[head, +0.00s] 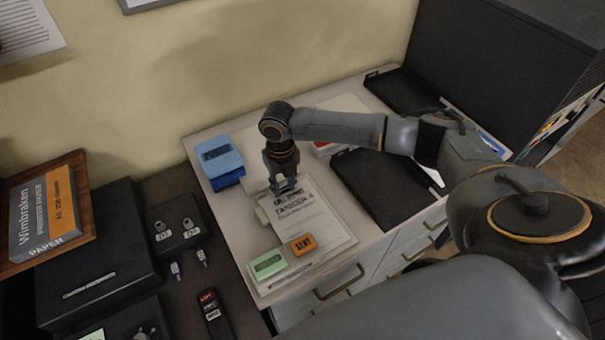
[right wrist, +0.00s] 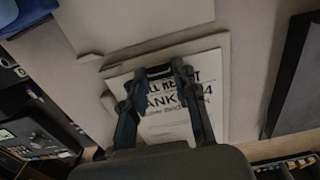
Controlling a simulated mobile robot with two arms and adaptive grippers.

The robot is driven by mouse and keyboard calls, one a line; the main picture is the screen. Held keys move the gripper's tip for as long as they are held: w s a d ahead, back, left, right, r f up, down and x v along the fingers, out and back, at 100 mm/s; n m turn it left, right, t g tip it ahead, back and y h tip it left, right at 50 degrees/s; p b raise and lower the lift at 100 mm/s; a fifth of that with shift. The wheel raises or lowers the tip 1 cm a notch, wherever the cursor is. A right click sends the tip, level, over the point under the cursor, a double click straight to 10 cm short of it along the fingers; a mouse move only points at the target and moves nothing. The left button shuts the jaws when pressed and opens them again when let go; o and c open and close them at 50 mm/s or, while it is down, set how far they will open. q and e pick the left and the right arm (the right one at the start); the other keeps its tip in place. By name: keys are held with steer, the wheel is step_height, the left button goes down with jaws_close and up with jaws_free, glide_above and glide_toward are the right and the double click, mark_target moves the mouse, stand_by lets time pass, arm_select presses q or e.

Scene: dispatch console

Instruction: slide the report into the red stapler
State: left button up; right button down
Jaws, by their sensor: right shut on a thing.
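The report (head: 308,222) is a white printed sheet lying on a pale board or stack of sheets on the light cabinet top. It also shows in the right wrist view (right wrist: 170,122), with its heading partly covered by my fingers. My right gripper (head: 284,187) points down at the report's far end. In the right wrist view my right gripper (right wrist: 161,72) is shut on the report near its heading. A red and white thing (head: 325,149) shows beyond the right arm, mostly hidden by it; I cannot tell if it is the red stapler. My left gripper is not in view.
A blue block-like thing (head: 219,157) stands at the cabinet's left. Green (head: 268,264) and orange (head: 302,245) blocks lie by the report's near end. A black tray (head: 386,196) lies to the right, another (head: 403,91) farther back. Pale top shows behind the gripper.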

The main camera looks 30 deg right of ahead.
mark_target(309, 180)
steer(key=shift+p, duration=0.35)
stand_by(0.5)
steer(key=shift+s+d+p, duration=0.15)
steer(key=shift+d+p, duration=0.1)
steer(key=shift+d, duration=1.7)
steer(key=shift+s+d+p, duration=0.1)
steer(key=shift+d+p, duration=0.1)
steer(key=shift+d, duration=1.7)
steer(key=shift+r, duration=0.15)
step_height(309, 180, up, 5)
steer(key=p, duration=0.5)
steer(key=shift+r, duration=0.15)
step_height(309, 180, up, 2)
steer(key=shift+p, duration=0.8)
